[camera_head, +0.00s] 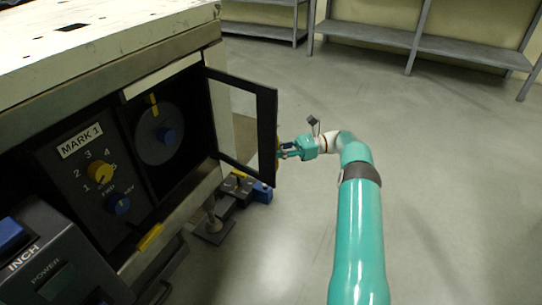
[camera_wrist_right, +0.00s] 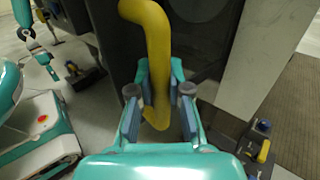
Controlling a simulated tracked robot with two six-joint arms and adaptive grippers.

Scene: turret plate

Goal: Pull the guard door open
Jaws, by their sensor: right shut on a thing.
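The guard door (camera_head: 268,125) is a black-framed window panel, hinged at the right side of the machine front. It stands swung out from the opening, roughly square to the machine face. My right gripper (camera_head: 284,151) is at the outer edge of the door. In the right wrist view my right gripper (camera_wrist_right: 160,100) is shut on the yellow door handle (camera_wrist_right: 153,45), with a finger on each side of it. The handle is mostly hidden by the door in the head view. My left gripper is not in the head view.
A dark control box (camera_head: 60,265) juts out at the lower left. Grey shelves (camera_head: 440,45) line the back wall. The floor on the right is clear.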

